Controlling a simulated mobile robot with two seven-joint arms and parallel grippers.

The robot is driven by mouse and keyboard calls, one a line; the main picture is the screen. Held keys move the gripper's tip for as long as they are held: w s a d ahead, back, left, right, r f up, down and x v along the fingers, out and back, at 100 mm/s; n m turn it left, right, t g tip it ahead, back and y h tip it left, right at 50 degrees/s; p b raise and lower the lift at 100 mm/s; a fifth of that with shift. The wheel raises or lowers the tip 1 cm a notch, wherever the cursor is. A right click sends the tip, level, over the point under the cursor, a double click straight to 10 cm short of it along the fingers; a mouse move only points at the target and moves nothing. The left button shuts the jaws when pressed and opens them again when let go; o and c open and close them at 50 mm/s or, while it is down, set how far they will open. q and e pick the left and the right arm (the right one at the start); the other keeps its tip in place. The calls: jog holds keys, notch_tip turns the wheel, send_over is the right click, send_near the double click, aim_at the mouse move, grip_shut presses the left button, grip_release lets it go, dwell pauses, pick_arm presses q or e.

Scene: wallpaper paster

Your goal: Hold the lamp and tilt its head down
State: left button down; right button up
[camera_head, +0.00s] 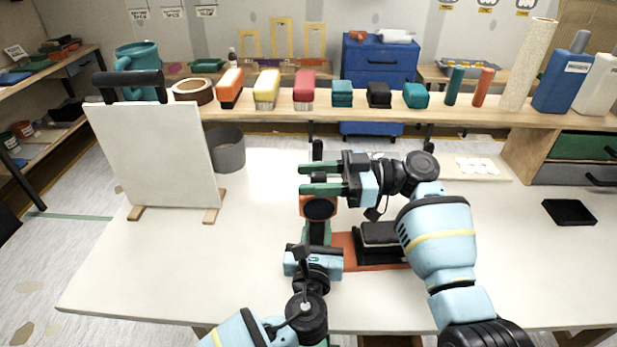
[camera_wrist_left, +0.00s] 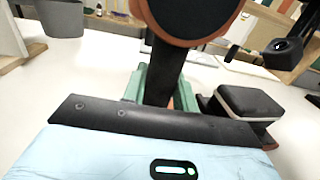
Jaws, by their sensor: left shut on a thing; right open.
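The lamp shows a round dark head with an orange rim (camera_head: 318,208) on a dark upright stem (camera_head: 319,232). The head and stem also fill the top middle of the left wrist view, as the dark disc (camera_wrist_left: 196,14) and the stem (camera_wrist_left: 166,78). My left gripper (camera_head: 317,240) is shut on the lamp's stem, below the head; its green fingers sit on both sides of the stem. My right gripper (camera_head: 318,178) is open, its green fingers pointing left just above the lamp head. Whether they touch the lamp is unclear.
A black padded block (camera_head: 380,240) on an orange base stands just right of the stem. A white panel (camera_head: 155,155) stands on the left of the white table (camera_head: 250,270), beside a grey cup (camera_head: 228,150). A black tray (camera_head: 569,212) lies at right. A shelf with brushes runs behind.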

jog(key=shift+a, duration=0.55)
grip_shut()
